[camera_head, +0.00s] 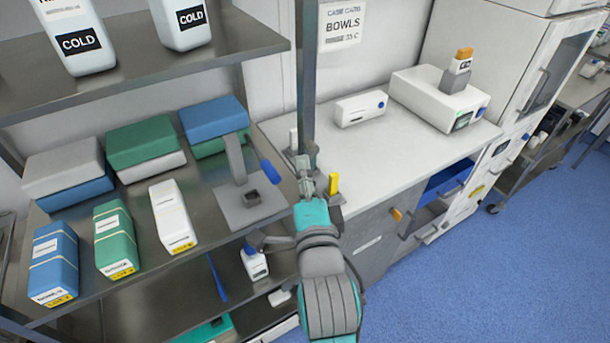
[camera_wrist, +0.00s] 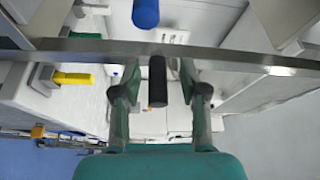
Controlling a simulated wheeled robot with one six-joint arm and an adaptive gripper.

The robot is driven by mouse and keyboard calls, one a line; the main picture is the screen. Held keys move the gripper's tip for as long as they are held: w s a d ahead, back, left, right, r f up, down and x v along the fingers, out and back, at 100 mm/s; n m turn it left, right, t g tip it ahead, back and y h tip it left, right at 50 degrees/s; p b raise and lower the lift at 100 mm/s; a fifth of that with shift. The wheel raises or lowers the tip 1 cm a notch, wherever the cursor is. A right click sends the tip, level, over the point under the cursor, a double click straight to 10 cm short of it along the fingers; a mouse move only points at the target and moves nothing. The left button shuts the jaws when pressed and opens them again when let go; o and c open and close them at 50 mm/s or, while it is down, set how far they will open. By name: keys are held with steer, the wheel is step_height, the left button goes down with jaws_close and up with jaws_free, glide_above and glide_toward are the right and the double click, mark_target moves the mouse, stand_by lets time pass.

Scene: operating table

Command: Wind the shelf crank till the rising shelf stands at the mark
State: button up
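My gripper (camera_head: 305,170) is at the rack's front post, right of the shelves. In the wrist view its two fingers (camera_wrist: 158,85) stand apart, one on each side of a black cylindrical handle (camera_wrist: 157,82). Gaps show on both sides of the handle, so the gripper looks open and not closed on it. The handle may be the shelf crank's grip; its arm is hidden. A yellow peg (camera_head: 333,183) on a grey mount stands just right of the gripper; it also shows in the wrist view (camera_wrist: 72,78). I cannot make out which shelf rises, nor the mark.
A blue-handled lever (camera_head: 270,172) on a grey plate is close left of the gripper; a blue cylinder (camera_wrist: 145,12) shows in the wrist view. The metal shelf (camera_head: 205,217) holds several packs. The post (camera_head: 305,80) is close. A white counter (camera_head: 400,145) and open blue floor lie right.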

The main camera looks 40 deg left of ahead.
steer(key=shift+d+f, duration=0.1)
steer(key=v, duration=1.1)
steer(key=shift+s+d, duration=0.25)
steer(key=shift+s, duration=0.05)
steer(key=w+f+n+g+y, duration=0.35)
steer(key=n+y, duration=0.35)
steer(key=n, duration=1.1)
steer(key=x, duration=1)
steer(key=shift+w+r, duration=0.25)
steer(key=shift+w, duration=0.25)
jaws_close()
